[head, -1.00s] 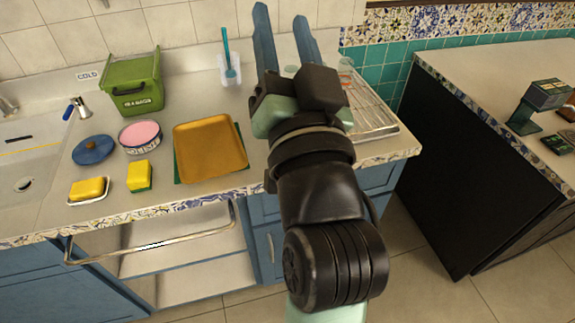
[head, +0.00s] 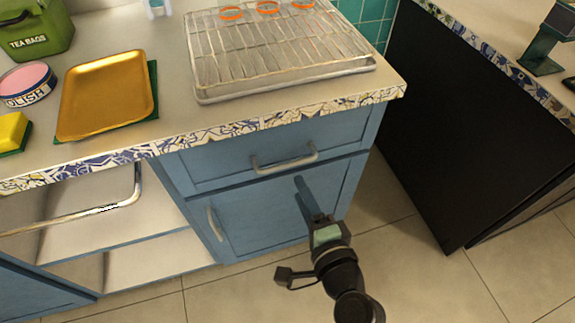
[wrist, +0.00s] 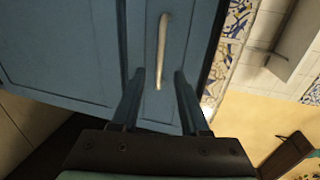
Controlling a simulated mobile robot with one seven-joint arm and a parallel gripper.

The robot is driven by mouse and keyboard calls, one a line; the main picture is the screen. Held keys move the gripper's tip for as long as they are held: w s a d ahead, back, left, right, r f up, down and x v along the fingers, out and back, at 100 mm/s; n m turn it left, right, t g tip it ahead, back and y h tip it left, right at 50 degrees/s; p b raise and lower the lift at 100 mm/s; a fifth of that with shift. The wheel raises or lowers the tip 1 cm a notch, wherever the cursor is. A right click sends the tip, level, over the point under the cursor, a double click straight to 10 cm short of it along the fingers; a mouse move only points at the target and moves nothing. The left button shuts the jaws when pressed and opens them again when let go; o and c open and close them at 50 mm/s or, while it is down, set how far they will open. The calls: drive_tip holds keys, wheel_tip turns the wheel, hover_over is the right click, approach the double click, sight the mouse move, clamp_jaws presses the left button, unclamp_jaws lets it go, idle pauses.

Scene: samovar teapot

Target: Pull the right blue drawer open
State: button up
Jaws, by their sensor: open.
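The right blue drawer (head: 225,163) is shut beneath the patterned counter edge in the head view, with a pale bar handle (head: 284,161) across its front. In the wrist view the handle (wrist: 162,50) runs up the picture, and its lower end shows between my two fingers. My gripper (head: 300,188) is open and empty, in front of the cabinet and just below the handle in the head view. Its fingers also show in the wrist view (wrist: 157,76). I cannot tell how far the fingertips are from the drawer front.
A blue cabinet door (head: 255,212) with its own handle is below the drawer. An open compartment with a long metal rail (head: 75,214) lies to the left. A drying rack (head: 280,60) and gold tray (head: 105,97) sit on the counter. A black cabinet (head: 450,130) stands right, across open floor.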

sight(288, 163)
drive_tip(key=b+x, duration=0.1)
drive_tip(key=x, duration=0.8)
drive_tip(key=shift+w, duration=0.15)
clamp_jaws()
idle(1.0)
